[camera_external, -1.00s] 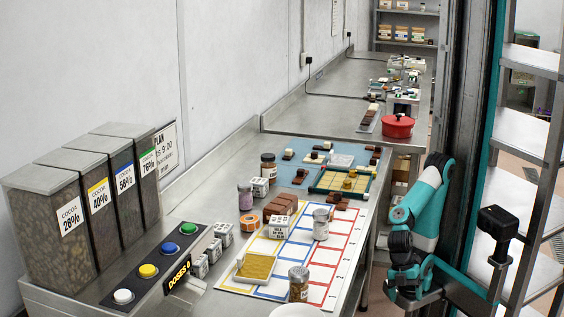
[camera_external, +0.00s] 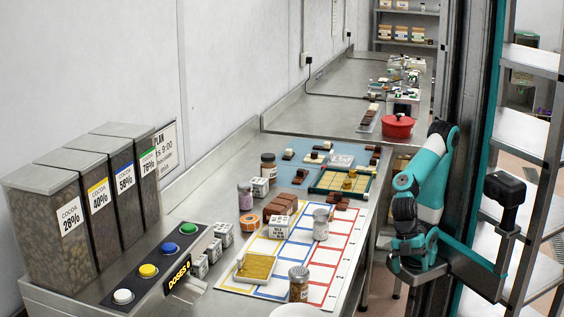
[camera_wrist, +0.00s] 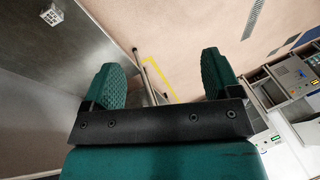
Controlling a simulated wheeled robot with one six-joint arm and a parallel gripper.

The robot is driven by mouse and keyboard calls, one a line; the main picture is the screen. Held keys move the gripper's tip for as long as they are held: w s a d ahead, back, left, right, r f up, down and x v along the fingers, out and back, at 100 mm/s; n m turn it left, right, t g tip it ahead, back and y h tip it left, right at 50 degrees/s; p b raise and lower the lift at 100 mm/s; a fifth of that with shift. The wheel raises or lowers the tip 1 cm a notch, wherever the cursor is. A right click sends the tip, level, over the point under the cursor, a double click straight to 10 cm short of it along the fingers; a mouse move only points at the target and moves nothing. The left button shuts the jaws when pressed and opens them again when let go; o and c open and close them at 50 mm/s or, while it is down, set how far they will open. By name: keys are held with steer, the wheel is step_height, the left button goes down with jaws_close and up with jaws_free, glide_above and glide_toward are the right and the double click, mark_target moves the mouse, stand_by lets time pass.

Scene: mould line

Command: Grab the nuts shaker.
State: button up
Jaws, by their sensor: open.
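A shaker jar with brown contents and a metal lid (camera_external: 299,284) stands upright at the near edge of the counter, right of the yellow tray. Another metal-topped pale shaker (camera_external: 321,224) stands on the coloured grid sheet. A jar with a dark lid and brown contents (camera_external: 268,166) and a lilac jar (camera_external: 245,196) stand farther back. I cannot read which label says nuts. My gripper (camera_wrist: 165,82) is open and empty in the wrist view, its two green fingers wide apart. My arm is right of the counter, apart from all the jars.
The counter holds a button panel (camera_external: 150,271), cocoa dispensers (camera_external: 118,195), chocolate blocks (camera_external: 282,204) and white printed cubes (camera_external: 279,227). A red pot (camera_external: 397,126) is farther back. A metal shelf rack (camera_external: 533,60) stands at the right. The wrist view shows mostly floor (camera_wrist: 185,40).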

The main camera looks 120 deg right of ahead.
steer(key=w+r+p, duration=0.2)
steer(key=r+p, duration=1.6)
steer(key=r, duration=0.2)
steer(key=w+r+p, duration=0.3)
steer(key=r+p, duration=1.4)
steer(key=r, duration=0.3)
steer(key=t+h+b, duration=0.2)
steer(key=t+b, duration=0.2)
steer(key=b, duration=1.2)
glide_above(300, 269)
steer(key=s+d, duration=0.3)
steer(key=s, duration=0.2)
step_height(300, 269, down, 10)
steer(key=p+x, duration=0.1)
steer(key=x, duration=0.7)
steer(key=p+x, duration=0.1)
steer(key=x, duration=0.8)
steer(key=shift+a+f, duration=0.15)
steer(key=shift+a, duration=0.1)
steer(key=shift+y, duration=0.3)
steer(key=shift+c, duration=0.2)
steer(key=c, duration=1.1)
